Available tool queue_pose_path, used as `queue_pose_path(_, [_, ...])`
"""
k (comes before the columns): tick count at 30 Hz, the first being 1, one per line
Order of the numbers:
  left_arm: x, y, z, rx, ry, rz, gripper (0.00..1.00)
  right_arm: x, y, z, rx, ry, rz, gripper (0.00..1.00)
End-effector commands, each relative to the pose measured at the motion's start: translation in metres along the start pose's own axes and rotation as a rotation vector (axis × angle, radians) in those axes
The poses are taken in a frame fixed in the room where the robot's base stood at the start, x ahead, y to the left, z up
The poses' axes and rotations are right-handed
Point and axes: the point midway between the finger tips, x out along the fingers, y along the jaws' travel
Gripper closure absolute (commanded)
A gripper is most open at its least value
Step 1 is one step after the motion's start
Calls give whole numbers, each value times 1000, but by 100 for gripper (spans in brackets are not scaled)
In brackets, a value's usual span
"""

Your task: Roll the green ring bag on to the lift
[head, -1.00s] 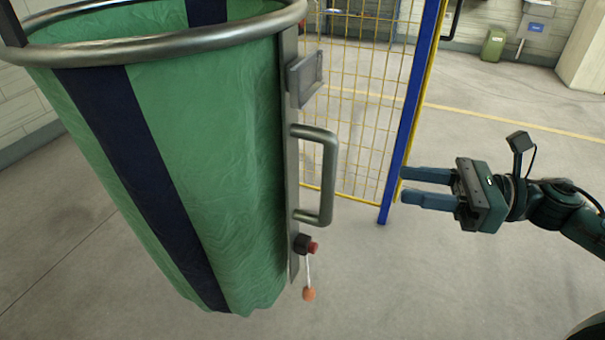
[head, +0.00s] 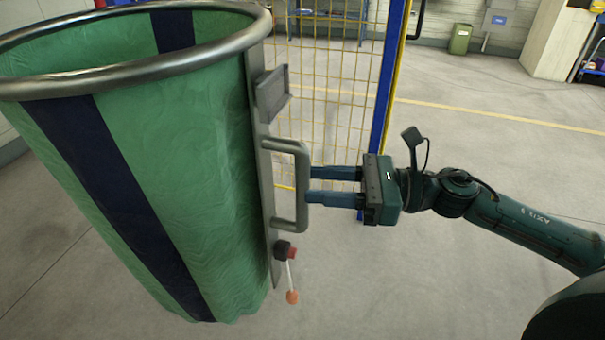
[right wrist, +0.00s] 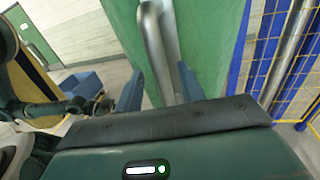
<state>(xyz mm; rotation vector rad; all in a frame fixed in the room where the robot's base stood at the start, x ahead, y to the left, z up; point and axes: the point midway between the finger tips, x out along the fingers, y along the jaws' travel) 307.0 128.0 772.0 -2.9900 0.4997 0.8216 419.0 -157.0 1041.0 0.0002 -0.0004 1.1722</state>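The green ring bag (head: 190,170) stands upright at the left of the head view, green cloth with dark blue stripes under a metal ring (head: 150,68). A metal upright on its right side carries a grey handle (head: 300,190), a red knob (head: 291,253) and an orange ball (head: 292,297). My right gripper (head: 309,185) is open, its fingertips at the handle's outer bar. In the right wrist view, the handle (right wrist: 154,40) runs down between the spread fingers (right wrist: 158,88); contact cannot be told. My left gripper is not in view. I cannot make out the lift.
A yellow mesh fence (head: 335,100) with a blue post (head: 388,80) stands behind the handle. A green bin (head: 460,38) and a pale cabinet (head: 555,40) are at the back.

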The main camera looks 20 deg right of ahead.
Motion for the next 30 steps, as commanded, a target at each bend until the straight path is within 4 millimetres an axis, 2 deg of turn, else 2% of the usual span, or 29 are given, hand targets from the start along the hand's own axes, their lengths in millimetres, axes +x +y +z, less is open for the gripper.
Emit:
queue_pose_path(3, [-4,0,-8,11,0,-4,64,16,0,5,0,-3,1,61])
queue_pose_path(9, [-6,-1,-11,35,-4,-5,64,32,0,2,-1,-1,0,61])
queue_pose_path(20, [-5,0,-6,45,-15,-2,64,35,0,0,0,1,1,62])
queue_pose_path(30, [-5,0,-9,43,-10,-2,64,35,0,0,0,1,1,90])
